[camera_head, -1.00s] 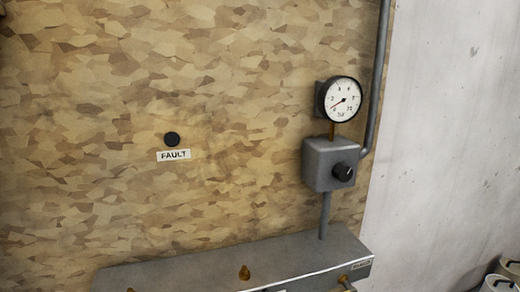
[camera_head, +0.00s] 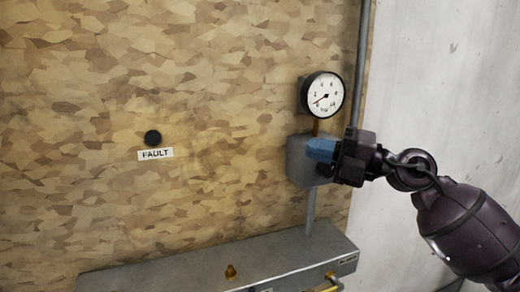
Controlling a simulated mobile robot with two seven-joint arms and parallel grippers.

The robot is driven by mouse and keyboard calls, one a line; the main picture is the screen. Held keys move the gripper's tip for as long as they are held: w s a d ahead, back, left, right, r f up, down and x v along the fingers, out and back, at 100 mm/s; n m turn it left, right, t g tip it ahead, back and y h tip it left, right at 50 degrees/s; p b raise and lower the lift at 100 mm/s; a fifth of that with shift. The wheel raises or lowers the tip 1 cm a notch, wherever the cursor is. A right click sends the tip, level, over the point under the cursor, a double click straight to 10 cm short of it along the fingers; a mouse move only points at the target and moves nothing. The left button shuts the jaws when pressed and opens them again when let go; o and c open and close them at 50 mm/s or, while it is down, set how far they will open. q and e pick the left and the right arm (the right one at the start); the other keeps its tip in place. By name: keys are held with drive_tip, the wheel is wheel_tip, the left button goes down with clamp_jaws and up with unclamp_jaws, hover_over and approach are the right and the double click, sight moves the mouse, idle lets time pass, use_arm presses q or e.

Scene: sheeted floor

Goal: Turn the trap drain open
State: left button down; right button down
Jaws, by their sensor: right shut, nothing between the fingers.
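A drain marked as the trap drain cannot be made out for certain. A brass-yellow handle (camera_head: 330,284) shows at the lower edge, at the front of the long grey metal box (camera_head: 200,268), partly cut off. A small label (camera_head: 348,260) near it is too small to read surely. My right gripper (camera_head: 313,150) has blue fingers, is shut and empty, and is in front of the grey control box (camera_head: 298,168) on the wall. It hides most of that box's front and its black knob. Whether it touches the box cannot be told. My left gripper is not in view.
A round pressure gauge (camera_head: 323,95) sits above the control box, its needle toward lower left. A grey pipe (camera_head: 361,70) runs up beside it. A dark round lamp or button (camera_head: 152,138) sits above a FAULT label (camera_head: 155,154). The left wall area is clear.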

drive_tip(key=s+d+r+t+h, duration=0.1)
drive_tip(key=d+r+t+h, duration=0.25)
drive_tip(key=r, duration=0.75)
drive_tip(key=s+d+r+t+h, duration=0.1)
drive_tip(key=d+r+t+h, duration=0.3)
drive_tip(key=r, duration=0.8)
drive_tip(key=s+r+t+h, duration=0.1)
drive_tip(key=r+t+h, duration=0.3)
drive_tip(key=r, duration=0.7)
drive_tip(key=shift+g+h, duration=0.25)
drive_tip(key=shift+g, duration=0.3)
drive_tip(key=x, duration=0.5)
drive_tip(key=shift+w+d+r+p, duration=0.1)
drive_tip(key=shift+w+r+p, duration=0.25)
drive_tip(key=shift+w+p, duration=0.1)
drive_tip(key=shift+r, duration=0.15)
